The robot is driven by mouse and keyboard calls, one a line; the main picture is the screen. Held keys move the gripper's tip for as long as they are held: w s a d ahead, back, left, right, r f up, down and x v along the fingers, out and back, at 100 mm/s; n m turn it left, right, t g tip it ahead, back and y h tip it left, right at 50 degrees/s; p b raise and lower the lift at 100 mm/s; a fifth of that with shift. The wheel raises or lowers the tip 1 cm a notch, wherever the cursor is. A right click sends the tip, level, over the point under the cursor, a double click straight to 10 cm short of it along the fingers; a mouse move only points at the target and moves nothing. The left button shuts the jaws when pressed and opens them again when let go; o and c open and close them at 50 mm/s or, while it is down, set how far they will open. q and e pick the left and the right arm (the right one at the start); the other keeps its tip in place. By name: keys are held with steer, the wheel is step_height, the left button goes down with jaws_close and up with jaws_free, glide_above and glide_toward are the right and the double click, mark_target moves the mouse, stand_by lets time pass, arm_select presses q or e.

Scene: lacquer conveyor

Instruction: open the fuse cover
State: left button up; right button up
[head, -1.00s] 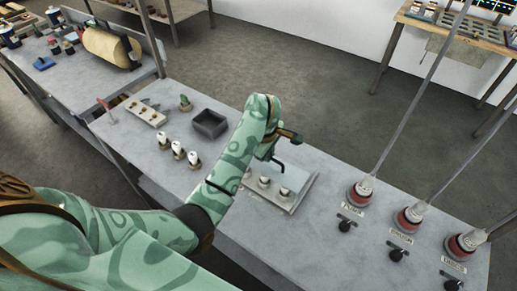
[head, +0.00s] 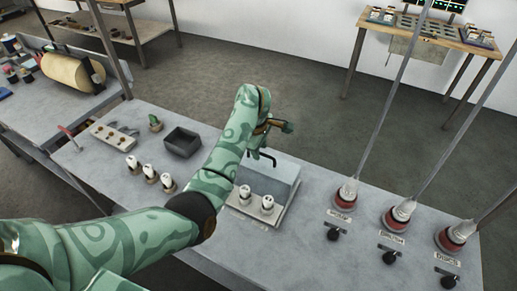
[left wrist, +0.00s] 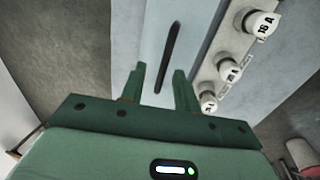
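The fuse cover (head: 284,174) is a pale blue panel at the far side of a fuse unit on the bench. It also shows in the left wrist view (left wrist: 140,45), with a dark bar handle (left wrist: 169,52). White fuses (left wrist: 229,69) stand bare beside the panel; I cannot tell how far the cover is open. My left gripper (head: 274,127) is above the unit. In the left wrist view its fingers (left wrist: 159,76) are apart, with the handle's near end between them in the picture; contact cannot be told. My arm partly hides the unit. My right gripper is not in view.
Loose white fuses (head: 150,173), a dark open box (head: 182,142) and a small cactus (head: 155,123) lie to the left.

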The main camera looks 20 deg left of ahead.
mark_target(254, 168)
arm_select(q)
steer(key=s+r+p, duration=0.3)
steer(key=r+p, duration=0.4)
steer(key=r, duration=0.9)
steer(key=shift+a, duration=0.2)
steer(key=shift+f, duration=0.1)
